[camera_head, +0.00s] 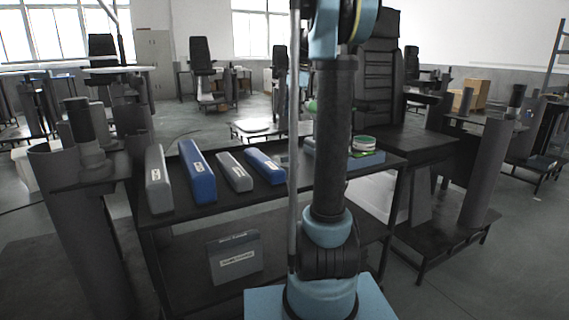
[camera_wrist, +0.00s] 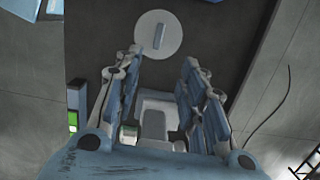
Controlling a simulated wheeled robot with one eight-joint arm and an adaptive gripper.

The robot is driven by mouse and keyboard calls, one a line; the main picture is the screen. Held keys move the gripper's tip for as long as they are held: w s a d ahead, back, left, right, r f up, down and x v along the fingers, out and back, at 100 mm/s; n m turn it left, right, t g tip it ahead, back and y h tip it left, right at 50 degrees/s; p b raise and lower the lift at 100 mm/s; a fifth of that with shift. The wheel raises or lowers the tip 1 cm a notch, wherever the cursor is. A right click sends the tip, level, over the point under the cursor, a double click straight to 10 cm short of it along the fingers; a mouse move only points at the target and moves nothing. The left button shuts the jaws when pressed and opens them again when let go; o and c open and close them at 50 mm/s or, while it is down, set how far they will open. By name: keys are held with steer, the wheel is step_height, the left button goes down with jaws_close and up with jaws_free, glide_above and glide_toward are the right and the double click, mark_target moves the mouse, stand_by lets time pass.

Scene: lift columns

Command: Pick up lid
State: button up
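A round grey disc with a raised bar handle, which looks like the lid (camera_wrist: 172,28), lies on a dark tabletop (camera_wrist: 225,35) in the wrist view. My gripper (camera_wrist: 161,60) is open, its two fingers spread apart with nothing clearly held between them. The lid is just past the fingertips toward the top of the picture, and no finger visibly touches it. In the head view my own arm hides the gripper, and I cannot make out the lid there.
The dark workbench (camera_head: 222,207) carries several grey and blue long boxes (camera_head: 198,172) at left. A round green-and-white item (camera_head: 363,143) stands at its right. A grey case (camera_head: 235,258) sits on the lower shelf. In the wrist view a green-lit object (camera_wrist: 72,121) is at left.

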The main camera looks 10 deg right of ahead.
glide_above(287, 156)
steer(key=w, duration=0.1)
steer(key=f, duration=1.1)
steer(key=shift+d+f, duration=0.15)
steer(key=shift+d, duration=0.05)
steer(key=shift+s+a+f, duration=0.1)
steer(key=shift+s+f, duration=0.05)
steer(key=shift+f, duration=1.3)
steer(key=shift+s+a+f, duration=0.1)
steer(key=shift+s+f, duration=0.05)
steer(key=shift+f, duration=1.3)
jaws_close()
